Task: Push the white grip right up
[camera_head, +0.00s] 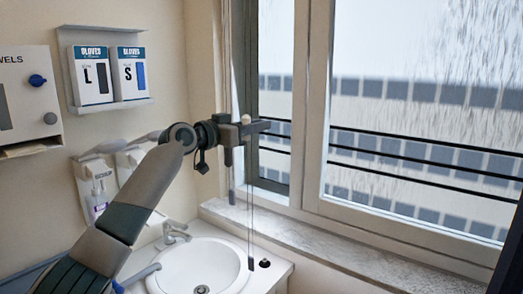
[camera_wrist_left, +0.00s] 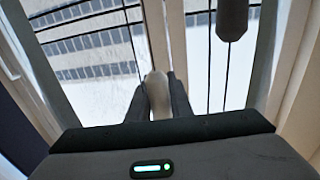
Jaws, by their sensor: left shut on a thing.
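The white grip (camera_head: 246,119) is a small pale knob beside the window, seen small at my left gripper (camera_head: 257,126). In the left wrist view the grip (camera_wrist_left: 158,96) is a pale rounded piece standing between the two dark fingers of my left gripper (camera_wrist_left: 158,100). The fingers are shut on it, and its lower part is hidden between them. Thin cords (camera_head: 250,215) hang below the gripper in front of the window. My right gripper is not in view.
The window frame (camera_head: 315,100) stands just behind and right of the gripper. A dark cylinder (camera_wrist_left: 232,18) hangs near other cords. Below are a marble sill (camera_head: 330,243) and a sink (camera_head: 225,255). Glove boxes (camera_head: 108,74) and soap dispensers (camera_head: 95,190) are on the left wall.

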